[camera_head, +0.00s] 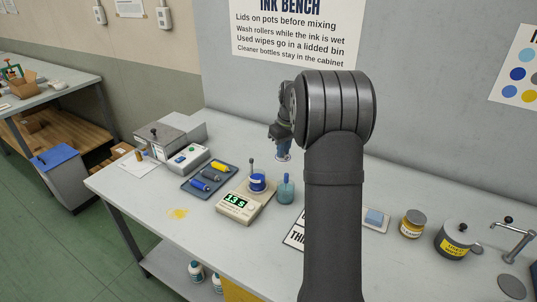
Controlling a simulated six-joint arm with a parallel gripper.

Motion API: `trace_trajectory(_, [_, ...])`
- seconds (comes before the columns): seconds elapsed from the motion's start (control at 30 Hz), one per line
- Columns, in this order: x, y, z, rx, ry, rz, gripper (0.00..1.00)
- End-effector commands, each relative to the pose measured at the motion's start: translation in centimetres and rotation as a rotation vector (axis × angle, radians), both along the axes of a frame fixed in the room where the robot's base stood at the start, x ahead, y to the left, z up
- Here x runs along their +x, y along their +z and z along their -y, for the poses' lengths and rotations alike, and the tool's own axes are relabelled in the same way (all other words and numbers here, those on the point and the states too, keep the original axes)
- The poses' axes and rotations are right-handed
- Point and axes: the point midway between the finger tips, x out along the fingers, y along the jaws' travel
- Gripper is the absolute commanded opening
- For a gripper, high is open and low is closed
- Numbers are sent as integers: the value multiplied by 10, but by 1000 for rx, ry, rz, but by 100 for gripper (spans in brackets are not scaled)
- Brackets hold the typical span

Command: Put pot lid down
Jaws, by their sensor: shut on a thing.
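My gripper (283,150) is above the back of the bench, left of my dark arm. It is shut on a small pale piece, seemingly the pot lid (284,158), and holds it above the bench top. The fingers and much of the lid are too small to make out. A blue ink pot (258,184) stands on the digital scale (244,205), in front of and left of my gripper. A stick with a dark knob rises at the pot's left side. I cannot tell whether the pot's top is open.
A blue-green bottle (286,189) stands right beside the scale. A tray (190,185) with coloured rollers lies left. A yellow-labelled jar (412,224), a grey pot (453,239) and a tap (516,240) are at the right. My arm hides the middle bench.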

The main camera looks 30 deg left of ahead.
Motion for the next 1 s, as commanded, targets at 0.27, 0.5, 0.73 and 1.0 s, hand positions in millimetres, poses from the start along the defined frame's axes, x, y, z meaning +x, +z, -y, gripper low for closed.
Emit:
trace_trajectory(0.27, [-4,4,33,1,-2,-2,0])
trace_trajectory(0.5, [-38,-25,84,3,0,-4,0])
trace_trajectory(0.73, [-76,-51,128,4,-1,-2,0])
trace_trajectory(1.0, [-96,-67,138,4,2,-1,0])
